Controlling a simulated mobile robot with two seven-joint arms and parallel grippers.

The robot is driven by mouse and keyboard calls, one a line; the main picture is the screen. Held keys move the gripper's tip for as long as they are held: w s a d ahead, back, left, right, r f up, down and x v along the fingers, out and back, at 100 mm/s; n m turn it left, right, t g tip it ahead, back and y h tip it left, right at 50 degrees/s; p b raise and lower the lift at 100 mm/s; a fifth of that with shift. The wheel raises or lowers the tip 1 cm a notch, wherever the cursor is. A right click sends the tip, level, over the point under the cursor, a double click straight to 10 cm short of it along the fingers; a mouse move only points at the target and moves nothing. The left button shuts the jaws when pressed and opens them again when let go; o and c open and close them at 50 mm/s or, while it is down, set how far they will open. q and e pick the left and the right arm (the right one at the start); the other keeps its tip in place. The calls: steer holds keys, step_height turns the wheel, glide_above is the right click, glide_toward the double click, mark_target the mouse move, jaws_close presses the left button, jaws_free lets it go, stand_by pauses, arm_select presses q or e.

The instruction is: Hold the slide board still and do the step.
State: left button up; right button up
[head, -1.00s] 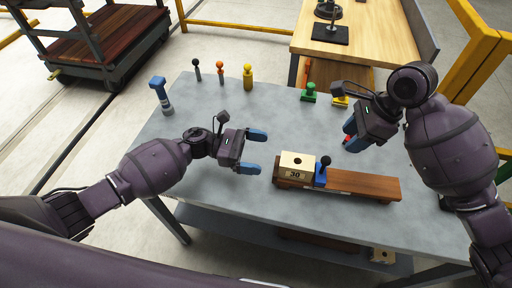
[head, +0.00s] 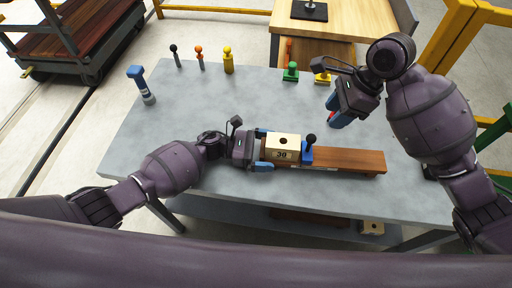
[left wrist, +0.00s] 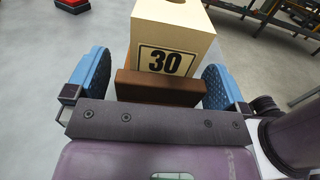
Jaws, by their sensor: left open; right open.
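The slide board (head: 350,161) is a long brown wooden board lying on the grey table. A cream block marked 30 (head: 283,146) sits on its left end, and it also shows in the left wrist view (left wrist: 172,32). A blue piece with a black knob (head: 308,151) stands on the board against the block's right side. My left gripper (head: 264,151) is open at the board's left end. Its blue fingers stand on either side of the board end (left wrist: 160,88), with gaps visible in the wrist view. My right gripper (head: 337,119) is open above the table, behind the board.
Black, orange and yellow handled tools (head: 228,60) stand along the back edge. A blue tool (head: 140,85) is at the back left. Green (head: 290,72) and yellow stamps (head: 322,78) stand at the back right. The table's middle (head: 210,105) is clear.

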mark_target(314, 136)
arm_select(q)
steer(key=shift+d, duration=0.3)
steer(key=shift+c, duration=0.3)
steer(key=c, duration=1.1)
arm_select(e)
steer(key=o, duration=0.3)
steer(key=shift+d+f, duration=0.1)
steer(key=shift+f, duration=0.05)
steer(key=shift+m+t+y, duration=0.4)
steer(key=shift+m+y, duration=0.5)
steer(key=shift+s+d+f+x, duration=0.1)
steer(key=shift+d+x, duration=0.1)
steer(key=shift+x, duration=1.6)
steer(key=shift+s+d+f+x, duration=0.15)
steer(key=shift+d+x, duration=0.05)
steer(key=shift+x, duration=1.6)
steer(key=shift+s+d+f+x, duration=0.1)
steer(key=shift+d+x, duration=0.1)
steer(key=shift+x, duration=1.55)
